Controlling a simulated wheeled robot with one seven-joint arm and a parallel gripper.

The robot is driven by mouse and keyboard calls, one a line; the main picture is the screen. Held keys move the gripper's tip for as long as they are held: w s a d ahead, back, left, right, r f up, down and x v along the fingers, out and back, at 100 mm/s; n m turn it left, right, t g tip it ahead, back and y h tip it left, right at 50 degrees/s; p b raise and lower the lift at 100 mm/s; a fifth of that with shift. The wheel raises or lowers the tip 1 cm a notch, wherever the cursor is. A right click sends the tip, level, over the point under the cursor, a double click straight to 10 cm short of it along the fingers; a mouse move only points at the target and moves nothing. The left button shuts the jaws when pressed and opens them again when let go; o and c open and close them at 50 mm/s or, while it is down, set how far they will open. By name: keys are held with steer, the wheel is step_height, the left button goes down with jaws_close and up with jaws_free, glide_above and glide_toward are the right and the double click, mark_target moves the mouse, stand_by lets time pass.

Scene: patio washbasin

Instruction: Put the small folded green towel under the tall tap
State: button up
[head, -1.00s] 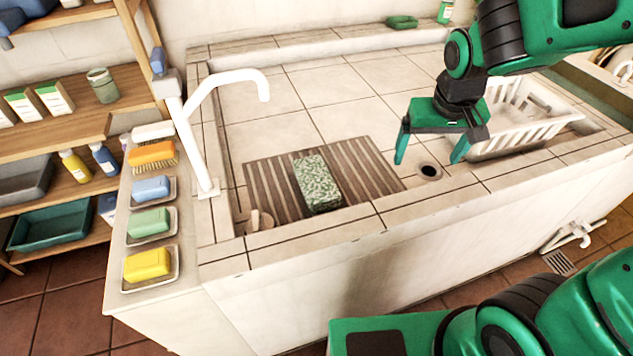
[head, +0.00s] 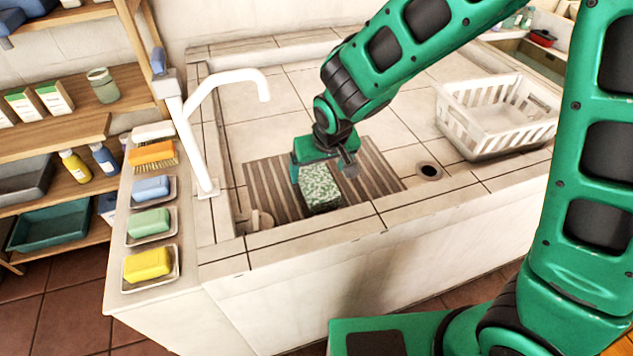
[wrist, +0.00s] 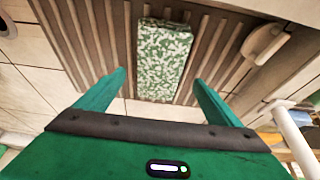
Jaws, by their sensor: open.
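The small folded green towel (head: 320,190), speckled green and white, lies flat on the slatted brown drain mat (head: 265,182) in the basin. It also shows in the wrist view (wrist: 163,60). My gripper (head: 322,177) is open and points down just over the towel. In the wrist view my gripper (wrist: 160,78) has a finger to each side of the towel's line, with gaps on both sides. Whether the fingertips are down at the towel's height I cannot tell. The tall white tap (head: 225,78) rises at the basin's left edge, its spout bent over the basin.
A white slotted basket (head: 490,118) stands on the right, beyond a round drain hole (head: 428,171). Soap bars in dishes, such as the yellow soap (head: 147,263), and an orange brush (head: 152,153) line the left ledge. The tiles behind the mat are bare.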

mark_target(317, 177)
steer(key=shift+x, duration=2.75)
steer(key=shift+d, duration=0.2)
steer(key=c, duration=1.3)
steer(key=shift+c, duration=0.7)
steer(key=shift+r, duration=0.1)
